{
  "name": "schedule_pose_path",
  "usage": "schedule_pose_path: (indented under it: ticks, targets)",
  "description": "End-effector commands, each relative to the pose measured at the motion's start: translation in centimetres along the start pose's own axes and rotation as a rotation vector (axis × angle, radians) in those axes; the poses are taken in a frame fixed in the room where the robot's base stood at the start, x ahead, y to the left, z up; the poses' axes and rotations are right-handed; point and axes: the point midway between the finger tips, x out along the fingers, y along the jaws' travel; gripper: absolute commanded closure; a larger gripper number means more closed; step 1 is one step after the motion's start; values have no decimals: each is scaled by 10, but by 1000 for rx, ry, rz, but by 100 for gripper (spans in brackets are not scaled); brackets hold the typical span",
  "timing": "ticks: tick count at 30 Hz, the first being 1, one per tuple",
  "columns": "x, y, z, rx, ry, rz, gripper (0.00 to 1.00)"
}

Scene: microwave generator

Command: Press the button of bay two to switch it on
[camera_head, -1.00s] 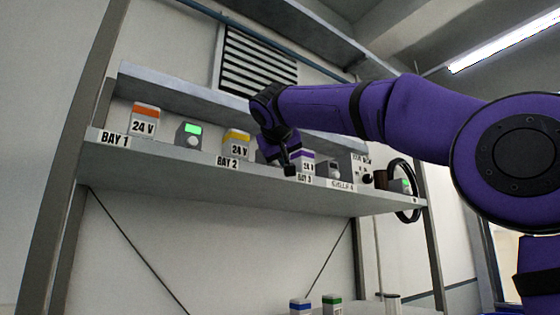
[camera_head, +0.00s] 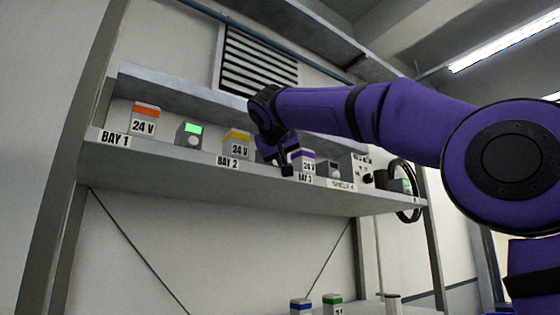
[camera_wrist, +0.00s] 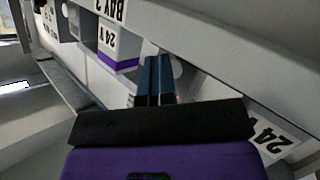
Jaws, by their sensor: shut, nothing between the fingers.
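The bay 2 label (camera_head: 227,162) is on the shelf's front edge, under a yellow-topped 24 V block (camera_head: 236,145). My gripper (camera_head: 287,171) is to the right of this block, in front of the shelf, and covers most of what stands behind it. In the wrist view my gripper's fingers (camera_wrist: 157,82) are together and empty, pointing toward the gap between two 24 V blocks. A pale rounded part (camera_wrist: 177,68) shows beside the fingertips, partly hidden. I cannot tell whether it is the button, or whether the fingertips touch anything.
Left of bay 2 are an orange-topped block (camera_head: 144,120) and a box with a lit green screen (camera_head: 189,134). On the right are a purple-topped block (camera_head: 304,162), also in the wrist view (camera_wrist: 118,48), and a black cable loop (camera_head: 416,204). An upper ledge runs behind.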

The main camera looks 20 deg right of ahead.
Motion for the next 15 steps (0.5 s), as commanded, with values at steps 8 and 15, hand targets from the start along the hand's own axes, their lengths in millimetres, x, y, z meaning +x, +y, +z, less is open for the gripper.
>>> schedule_pose_path:
  ticks: [8, 15]
  targets:
    - [1, -3, 12, -11, -23, -5, 100]
    - [-7, 4, 21, -10, -25, -3, 100]
